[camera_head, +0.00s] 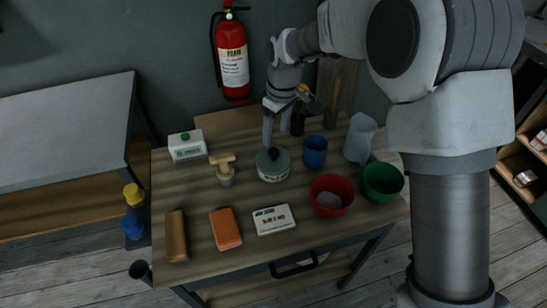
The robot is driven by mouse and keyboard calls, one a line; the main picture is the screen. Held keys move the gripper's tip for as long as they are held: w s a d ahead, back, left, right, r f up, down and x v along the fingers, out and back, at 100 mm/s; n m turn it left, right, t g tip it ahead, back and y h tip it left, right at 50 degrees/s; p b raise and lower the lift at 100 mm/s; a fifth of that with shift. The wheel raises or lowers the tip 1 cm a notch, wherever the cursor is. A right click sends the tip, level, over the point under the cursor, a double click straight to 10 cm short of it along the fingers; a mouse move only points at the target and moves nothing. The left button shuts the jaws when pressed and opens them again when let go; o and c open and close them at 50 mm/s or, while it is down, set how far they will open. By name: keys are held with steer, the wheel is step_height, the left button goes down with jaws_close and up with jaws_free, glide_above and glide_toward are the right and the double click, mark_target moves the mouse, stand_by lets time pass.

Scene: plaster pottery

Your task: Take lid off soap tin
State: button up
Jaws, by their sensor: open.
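A round grey-green tin (273,172) with a pale label band stands near the middle of the wooden table; its label is too small to read surely. Its lid (265,159) is on it and has a dark knob (273,153) on top. My gripper (276,134) is open and empty, fingers pointing down, just above and behind the tin in this view. I cannot tell the exact gap between the fingertips and the knob.
A wooden-handled tool (224,169) and white box (187,146) stand left of the tin. A blue cup (315,152), whitish bag (360,138), red bowl (331,195) and green bowl (383,181) stand right. A white block (273,219), orange block (225,229) and brown block (177,236) lie in front.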

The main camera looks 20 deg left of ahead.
mark_target(273, 151)
steer(key=f, duration=0.6)
steer(key=a+f, duration=0.1)
steer(key=f, duration=0.1)
steer(key=shift+w+f, duration=0.15)
steer(key=shift+f, duration=0.25)
jaws_close()
